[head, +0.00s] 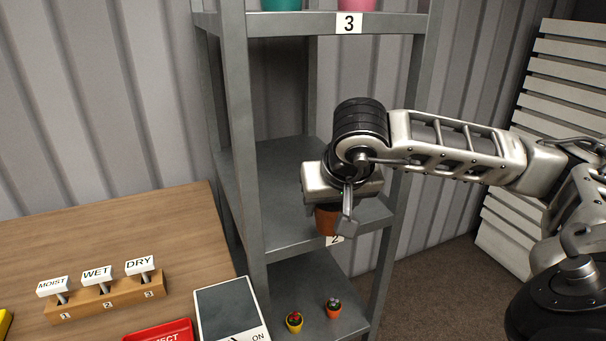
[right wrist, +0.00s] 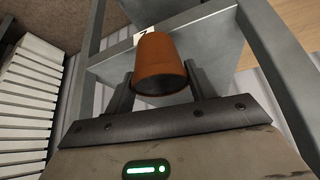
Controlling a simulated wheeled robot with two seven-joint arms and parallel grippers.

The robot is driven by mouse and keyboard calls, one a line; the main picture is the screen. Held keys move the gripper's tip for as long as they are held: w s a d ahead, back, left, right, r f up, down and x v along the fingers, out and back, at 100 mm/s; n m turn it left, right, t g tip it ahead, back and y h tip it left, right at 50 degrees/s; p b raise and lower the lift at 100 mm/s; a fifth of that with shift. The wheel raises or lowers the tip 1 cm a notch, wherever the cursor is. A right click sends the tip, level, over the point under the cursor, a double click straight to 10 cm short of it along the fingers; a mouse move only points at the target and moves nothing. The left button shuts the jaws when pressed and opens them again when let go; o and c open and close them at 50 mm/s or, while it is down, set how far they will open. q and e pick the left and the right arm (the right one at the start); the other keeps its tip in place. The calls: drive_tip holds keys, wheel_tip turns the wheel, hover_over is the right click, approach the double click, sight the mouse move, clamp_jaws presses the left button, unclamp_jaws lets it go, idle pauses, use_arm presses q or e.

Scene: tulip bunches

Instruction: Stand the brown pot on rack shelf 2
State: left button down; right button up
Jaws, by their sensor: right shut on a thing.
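The brown pot (head: 326,220) shows in the head view under my right gripper (head: 345,213), at the front edge of rack shelf 2 (head: 285,215). In the right wrist view the pot (right wrist: 160,62) is between the two fingers of my right gripper (right wrist: 158,88), which is shut on it. The number 2 label (head: 335,240) is partly hidden by the pot. I cannot tell whether the pot touches the shelf. My left gripper is not in view.
Shelf 3 (head: 300,24) above holds a teal pot (head: 281,4) and a pink pot (head: 357,4). Two small potted flowers (head: 294,321) stand on the lowest shelf. Rack posts (head: 245,130) flank the shelf. A wooden table (head: 120,235) with MOIST, WET and DRY signs is at left.

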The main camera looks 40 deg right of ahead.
drive_tip(key=w+d, duration=0.2)
drive_tip(key=w, duration=0.2)
drive_tip(key=w+d+p, duration=0.1)
drive_tip(key=w+d, duration=0.1)
drive_tip(key=w, duration=0.1)
drive_tip(key=w+d+p, duration=0.1)
drive_tip(key=w+d, duration=0.1)
drive_tip(key=w, duration=0.2)
drive_tip(key=shift+w+d, duration=0.25)
drive_tip(key=shift+w, duration=0.05)
drive_tip(key=shift+w+f, duration=0.1)
drive_tip(key=shift+f, duration=0.1)
wheel_tip(320, 180, down, 3)
drive_tip(key=shift+p, duration=0.4)
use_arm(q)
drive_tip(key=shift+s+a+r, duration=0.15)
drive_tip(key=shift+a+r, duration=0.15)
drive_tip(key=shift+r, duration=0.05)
use_arm(e)
drive_tip(key=shift+f, duration=0.1)
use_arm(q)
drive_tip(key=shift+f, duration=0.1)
use_arm(e)
drive_tip(key=shift+f, duration=0.1)
drive_tip(key=o, duration=1.1)
